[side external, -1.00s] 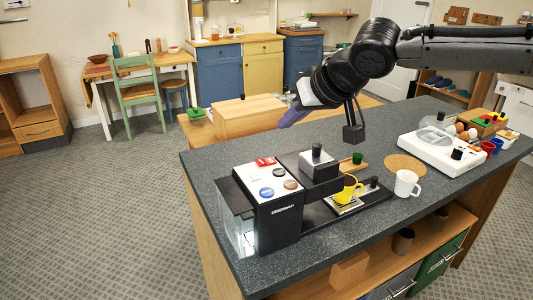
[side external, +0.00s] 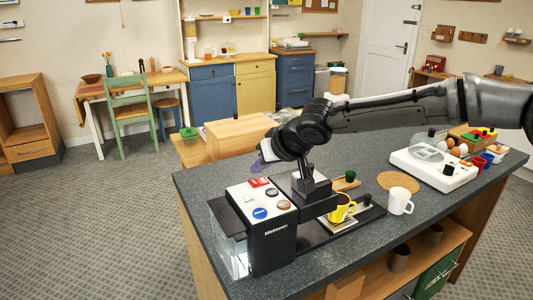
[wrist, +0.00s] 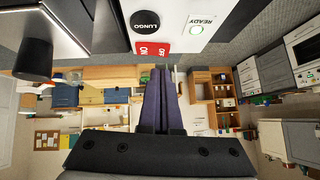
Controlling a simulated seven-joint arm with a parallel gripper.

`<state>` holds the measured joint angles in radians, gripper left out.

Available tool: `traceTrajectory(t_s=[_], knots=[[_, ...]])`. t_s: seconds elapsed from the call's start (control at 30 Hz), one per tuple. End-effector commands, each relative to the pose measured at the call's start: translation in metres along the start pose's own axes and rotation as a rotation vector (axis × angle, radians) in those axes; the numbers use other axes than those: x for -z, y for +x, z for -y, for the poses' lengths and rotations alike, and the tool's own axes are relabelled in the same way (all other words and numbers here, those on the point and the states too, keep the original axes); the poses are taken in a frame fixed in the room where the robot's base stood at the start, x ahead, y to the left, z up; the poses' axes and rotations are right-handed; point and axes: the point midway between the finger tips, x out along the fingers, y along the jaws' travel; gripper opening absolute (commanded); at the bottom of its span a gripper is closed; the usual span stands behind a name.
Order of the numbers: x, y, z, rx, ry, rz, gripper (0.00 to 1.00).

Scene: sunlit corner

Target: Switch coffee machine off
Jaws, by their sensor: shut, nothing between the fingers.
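The coffee machine (side external: 272,247) stands at the near left end of the dark counter, with a white top panel of buttons. Its red on/off switch (side external: 258,182) is at the panel's back edge; the wrist view shows it as a red patch (wrist: 153,48) marked ON and OFF.
A yellow cup (side external: 341,209) stands on the machine's drip tray, below the black brewing head. A white mug (side external: 400,201) and a round cork mat (side external: 398,182) are to its right. A white appliance (side external: 432,168) stands farther right. The counter's front strip is clear.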

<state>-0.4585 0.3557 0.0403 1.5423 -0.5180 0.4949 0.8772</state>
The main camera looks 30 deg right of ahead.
Motion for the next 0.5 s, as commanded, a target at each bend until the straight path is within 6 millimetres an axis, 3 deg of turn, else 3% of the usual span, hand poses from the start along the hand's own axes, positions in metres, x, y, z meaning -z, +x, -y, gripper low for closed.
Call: traceTrajectory(t_s=[0.2, 0.5], knots=[[-0.0129, 0.0125, -0.0001, -0.001, 0.000, 0.001, 0.00], [-0.0144, 0.0138, 0.0000, -0.001, 0.001, 0.001, 0.00]])
